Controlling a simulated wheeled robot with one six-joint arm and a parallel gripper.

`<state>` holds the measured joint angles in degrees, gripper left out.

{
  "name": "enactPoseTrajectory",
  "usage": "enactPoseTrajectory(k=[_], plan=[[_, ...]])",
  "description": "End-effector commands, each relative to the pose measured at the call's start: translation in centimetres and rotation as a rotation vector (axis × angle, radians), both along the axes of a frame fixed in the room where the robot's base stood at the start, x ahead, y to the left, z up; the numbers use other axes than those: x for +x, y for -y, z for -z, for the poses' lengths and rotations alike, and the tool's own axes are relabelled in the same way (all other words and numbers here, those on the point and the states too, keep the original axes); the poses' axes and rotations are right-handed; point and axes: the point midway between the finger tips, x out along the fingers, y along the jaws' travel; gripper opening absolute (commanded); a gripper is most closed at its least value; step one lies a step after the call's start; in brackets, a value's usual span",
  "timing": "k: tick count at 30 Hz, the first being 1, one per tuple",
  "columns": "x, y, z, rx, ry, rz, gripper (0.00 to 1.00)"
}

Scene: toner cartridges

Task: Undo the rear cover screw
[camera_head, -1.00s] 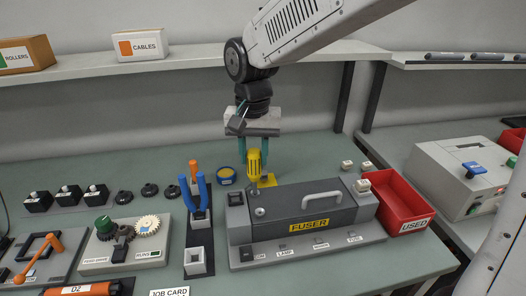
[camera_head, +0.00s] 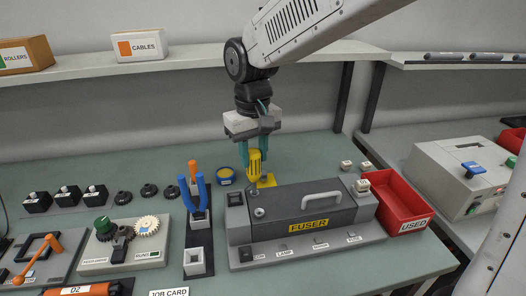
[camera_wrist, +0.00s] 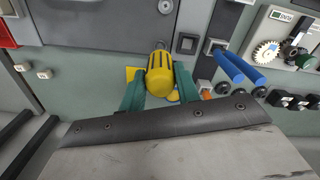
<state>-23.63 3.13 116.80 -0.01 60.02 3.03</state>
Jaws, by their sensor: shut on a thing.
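My gripper (camera_head: 256,150) has teal fingers and is shut on the handle of a yellow screwdriver (camera_head: 254,165). The gripper points down behind the left part of the grey FUSER unit (camera_head: 340,210). In the wrist view the yellow handle (camera_wrist: 160,78) sits between the fingers, its far end close to the unit's edge. A round metal piece (camera_head: 259,212) shows on the unit's left front, also in the wrist view (camera_wrist: 166,6). A yellow flat piece (camera_head: 268,180) lies beside the screwdriver.
A red USED bin (camera_head: 408,222) stands right of the unit. Blue-handled pliers (camera_head: 200,195) and an orange-handled tool (camera_head: 194,168) stand upright to the left. A blue-and-yellow round tin (camera_head: 225,175) sits close by. A shelf (camera_head: 180,67) runs behind the arm.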

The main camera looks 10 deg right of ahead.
Motion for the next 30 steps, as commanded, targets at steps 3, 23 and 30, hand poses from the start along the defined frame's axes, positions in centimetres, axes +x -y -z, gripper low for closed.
enactPoseTrajectory(k=[3, 23, 30], plan=[[-0.03, 0.02, 0.06, -0.001, -0.002, -0.078, 0.00], [0.02, 0.09, 0.11, 0.000, -0.002, -0.607, 0.00], [0.06, 0.11, 0.07, 0.001, -0.002, -0.805, 0.00]])
